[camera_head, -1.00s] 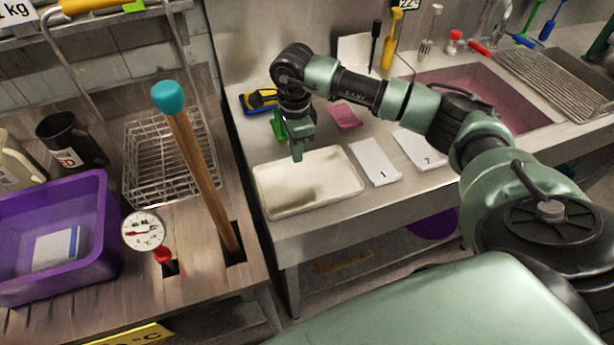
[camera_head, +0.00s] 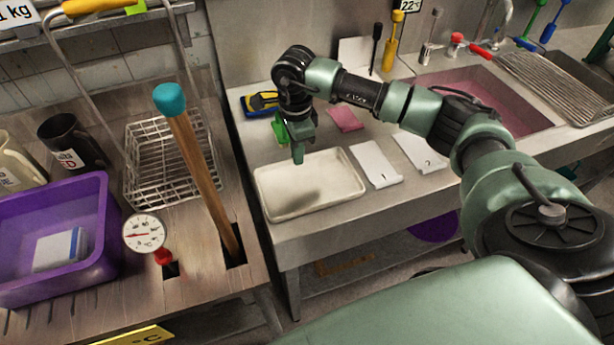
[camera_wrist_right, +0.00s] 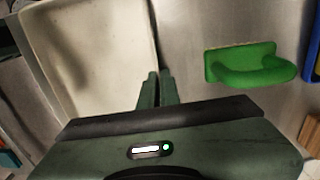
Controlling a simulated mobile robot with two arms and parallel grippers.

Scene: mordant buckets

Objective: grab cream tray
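The cream tray (camera_head: 272,206) is a shallow rectangular tray lying flat on the steel counter, near its front left end. My right gripper (camera_head: 298,157) points down at the tray's far rim. In the right wrist view the tray (camera_wrist_right: 110,40) fills the upper left, and its rim runs down to the fingertips (camera_wrist_right: 159,75). The fingers are close together with a narrow gap at most. I cannot tell whether the rim is between them. My left gripper is not in view.
A green-handled item (camera_wrist_right: 240,65) lies beside the gripper. White cards (camera_head: 376,162) and a pink cloth (camera_head: 345,119) lie right of and behind the tray. Left, a wooden bench holds a purple tub (camera_head: 95,230), a wire basket (camera_head: 150,190) and a leaning teal-tipped pole (camera_head: 205,170).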

